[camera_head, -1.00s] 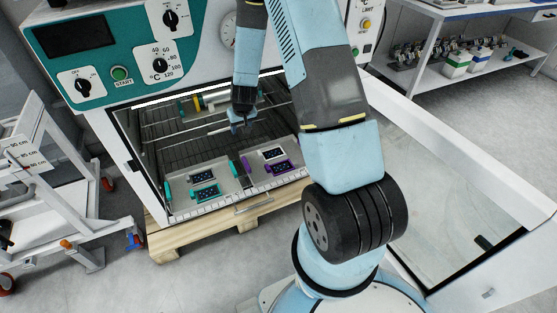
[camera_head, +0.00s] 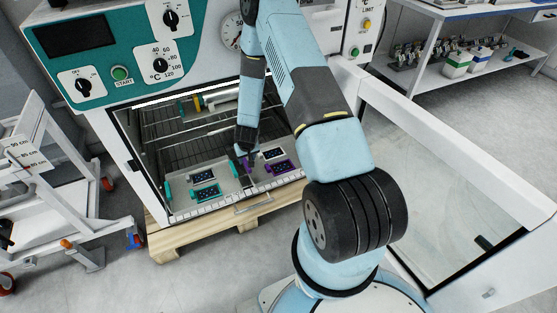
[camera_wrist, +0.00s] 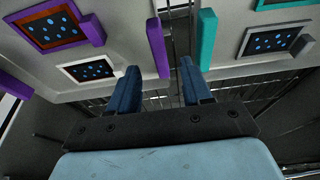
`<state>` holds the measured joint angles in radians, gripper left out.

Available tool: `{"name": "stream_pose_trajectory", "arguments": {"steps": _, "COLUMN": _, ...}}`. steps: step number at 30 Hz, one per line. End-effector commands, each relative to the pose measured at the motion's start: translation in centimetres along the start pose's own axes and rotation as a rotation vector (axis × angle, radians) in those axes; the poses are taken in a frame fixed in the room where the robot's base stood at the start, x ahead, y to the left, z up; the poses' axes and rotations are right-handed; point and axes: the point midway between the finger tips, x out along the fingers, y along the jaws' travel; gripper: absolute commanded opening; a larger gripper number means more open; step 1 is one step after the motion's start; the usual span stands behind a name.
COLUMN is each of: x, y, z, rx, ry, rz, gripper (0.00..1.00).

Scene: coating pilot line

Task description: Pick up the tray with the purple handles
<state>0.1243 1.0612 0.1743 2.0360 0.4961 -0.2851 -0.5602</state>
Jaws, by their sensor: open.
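The tray with the purple handles (camera_head: 260,179) lies on the right side of the open oven's shelf. It carries one purple-framed plate (camera_head: 280,167) and one white-framed plate (camera_head: 272,153). In the wrist view its near purple handle (camera_wrist: 157,47) stands upright just beyond my fingertips, in line with the gap between them. Its other purple handle (camera_wrist: 15,83) shows at the left edge. My gripper (camera_wrist: 159,72) is open and empty, pointing down at the handle. In the head view my gripper (camera_head: 244,159) partly hides this handle.
A tray with teal handles (camera_head: 218,196) lies close on the left. Its inner teal handle (camera_wrist: 207,40) stands beside the purple one with a narrow gap. The oven's side walls and wire racks (camera_head: 160,140) surround the work. The open oven door (camera_head: 440,180) is at right.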

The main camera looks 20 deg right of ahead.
Motion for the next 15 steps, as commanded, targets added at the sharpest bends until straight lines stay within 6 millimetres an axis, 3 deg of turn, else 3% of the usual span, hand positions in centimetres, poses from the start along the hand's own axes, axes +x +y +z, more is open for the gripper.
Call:
{"name": "stream_pose_trajectory", "arguments": {"steps": 4, "x": 1.8, "y": 0.0, "z": 0.0, "rx": 0.000, "ry": -0.001, "rz": -0.001, "gripper": 0.49}}
{"name": "stream_pose_trajectory", "arguments": {"steps": 15, "x": 4.0, "y": 0.0, "z": 0.0, "rx": 0.001, "ry": -0.002, "rz": -0.001, "gripper": 0.49}}
